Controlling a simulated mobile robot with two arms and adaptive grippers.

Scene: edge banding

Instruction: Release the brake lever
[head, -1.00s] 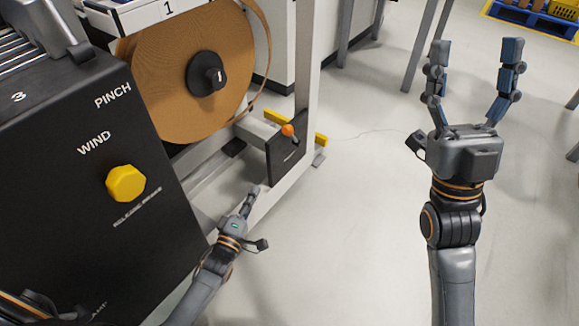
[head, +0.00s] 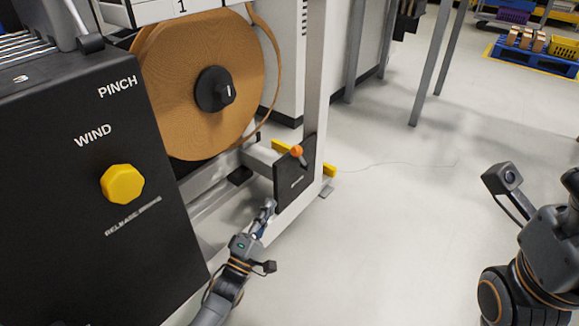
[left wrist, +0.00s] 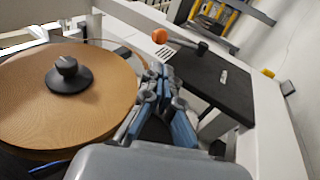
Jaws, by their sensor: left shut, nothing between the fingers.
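The lever with an orange knob (head: 297,151) sits on a black plate (head: 292,181) on the white frame beside the reel. In the left wrist view the orange knob (left wrist: 160,36) stands at the end of a dark rod above the black plate (left wrist: 212,85). My left gripper (head: 269,206) is shut and empty, just below and left of the plate. Its fingertips (left wrist: 160,72) point toward the lever but are apart from the knob. My right gripper (head: 550,235) is cut off at the right edge, with its fingers largely out of frame.
A large brown banding reel (head: 205,85) hangs on the machine left of the lever. A black panel (head: 90,230) with a yellow knob (head: 122,184) fills the left. Open floor (head: 400,240) lies to the right, with a blue pallet (head: 540,55) far off.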

